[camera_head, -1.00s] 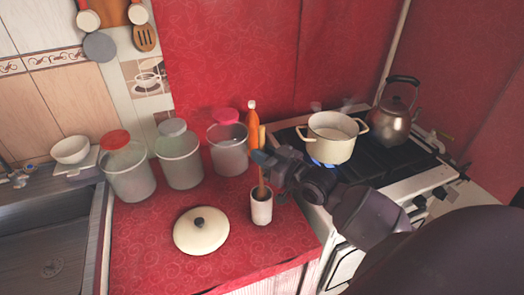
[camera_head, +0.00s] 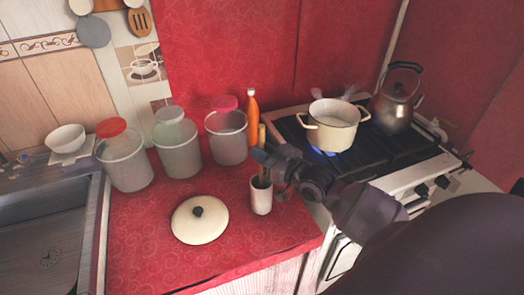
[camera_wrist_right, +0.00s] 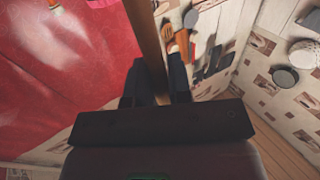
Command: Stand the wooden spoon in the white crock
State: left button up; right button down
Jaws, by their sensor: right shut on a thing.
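The white crock (camera_head: 261,201) stands upright near the front right of the red counter. My right gripper (camera_head: 263,160) is just above its rim, shut on the wooden spoon (camera_head: 262,133). The spoon is close to upright; its upper end sticks up above the fingers and its lower part goes down into the crock's mouth, where its end is hidden. In the right wrist view, the spoon (camera_wrist_right: 150,45) runs between the two dark fingers (camera_wrist_right: 155,88). My left gripper is not in view.
A cream lid (camera_head: 199,220) lies left of the crock. Several canisters (camera_head: 178,149) and an orange bottle (camera_head: 253,110) stand behind. A cream pot (camera_head: 331,129) and a kettle (camera_head: 396,105) sit on the stove (camera_head: 385,150) at right; a flame shows under the pot.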

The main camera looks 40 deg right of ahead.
jog(key=c, duration=1)
grip_release()
jog(key=shift+o, duration=0.2)
jog(key=v, duration=1)
jog(key=shift+s, duration=0.35)
jog(key=s+a+f+m+g+h, duration=0.1)
jog(key=s+a+f+g+h, duration=0.4)
jog(key=f, duration=0.3)
jog(key=s+a+f+m+g+h, duration=0.1)
jog(key=s+a+f+m+g, duration=0.15)
jog(key=s+g, duration=0.8)
jog(key=shift+w+f+n+t, duration=0.2)
jog(key=shift+w+f+t, duration=0.8)
jog(key=shift+f+t, duration=0.7)
jog(key=shift+w+f+n+t, duration=0.25)
jog(key=shift+w+f+t, duration=0.7)
jog(key=shift+f+t, duration=0.75)
jog(key=shift+w+f+n+t, duration=0.2)
jog(key=shift+w+f+t, duration=0.95)
jog(key=shift+f, duration=0.95)
